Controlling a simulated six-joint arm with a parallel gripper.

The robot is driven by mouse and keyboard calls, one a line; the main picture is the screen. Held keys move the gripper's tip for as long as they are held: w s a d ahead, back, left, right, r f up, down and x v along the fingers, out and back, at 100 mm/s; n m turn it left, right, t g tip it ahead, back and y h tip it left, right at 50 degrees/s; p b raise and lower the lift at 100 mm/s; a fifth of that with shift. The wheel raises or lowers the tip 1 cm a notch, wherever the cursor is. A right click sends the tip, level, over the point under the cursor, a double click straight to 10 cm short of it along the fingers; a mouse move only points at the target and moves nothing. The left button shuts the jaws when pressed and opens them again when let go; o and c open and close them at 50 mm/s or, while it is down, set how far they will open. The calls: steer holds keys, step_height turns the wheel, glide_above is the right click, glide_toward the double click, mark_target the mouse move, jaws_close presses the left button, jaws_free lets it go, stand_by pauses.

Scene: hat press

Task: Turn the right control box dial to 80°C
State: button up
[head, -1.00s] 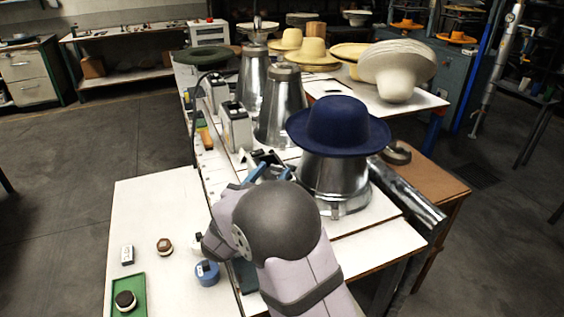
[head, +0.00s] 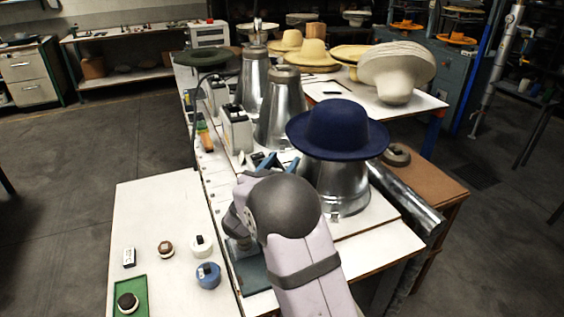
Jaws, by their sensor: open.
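My gripper (head: 266,161) is partly hidden behind my own arm, near the front metal cones. Its bluish fingers show only in part, and they look apart. A pale control box (head: 236,130) with a dark top stands just beyond and left of my gripper. Another similar control box (head: 214,96) stands farther back along the bench. I cannot tell for sure which box is the right one. The dial and its temperature marks cannot be made out, and I cannot tell whether my fingers touch anything.
A navy hat (head: 338,128) sits on a metal cone (head: 337,185) close to the right of my gripper. A bare metal cone (head: 281,110) stands behind. Small round pieces, one blue (head: 208,274), lie on the white table (head: 150,210) at left.

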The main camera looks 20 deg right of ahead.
steer(key=c, duration=1.1)
steer(key=shift+o, duration=0.2)
steer(key=shift+y+b, duration=0.3)
steer(key=n+t+y+b, duration=0.3)
steer(key=shift+w+a+f, duration=0.2)
steer(key=shift+w+a, duration=0.1)
steer(key=shift+a, duration=0.05)
steer(key=n+t+y+b, duration=0.1)
steer(key=y+b, duration=0.1)
steer(key=a+n+y+b, duration=0.1)
steer(key=n+y+b, duration=0.1)
steer(key=y, duration=0.1)
steer(key=shift+w+n+t, duration=0.2)
steer(key=shift+n+t, duration=0.1)
steer(key=shift+t, duration=0.1)
steer(key=n+y, duration=0.2)
steer(key=y, duration=0.1)
steer(key=a+n+y, duration=0.1)
steer(key=y, duration=0.1)
steer(key=shift+r, duration=0.3)
steer(key=shift+a+n+g+y+p, duration=0.15)
steer(key=shift+a+n+y+p, duration=0.1)
steer(key=shift+n+y+p, duration=0.6)
steer(key=shift+a+n+g+y+p, duration=0.2)
steer(key=shift+n+y+p, duration=0.2)
steer(key=shift+y, duration=0.75)
steer(key=shift+a+n+g+y+p, duration=0.2)
steer(key=shift+n+y+p, duration=0.4)
steer(key=shift+y, duration=0.4)
steer(key=shift+a, duration=0.15)
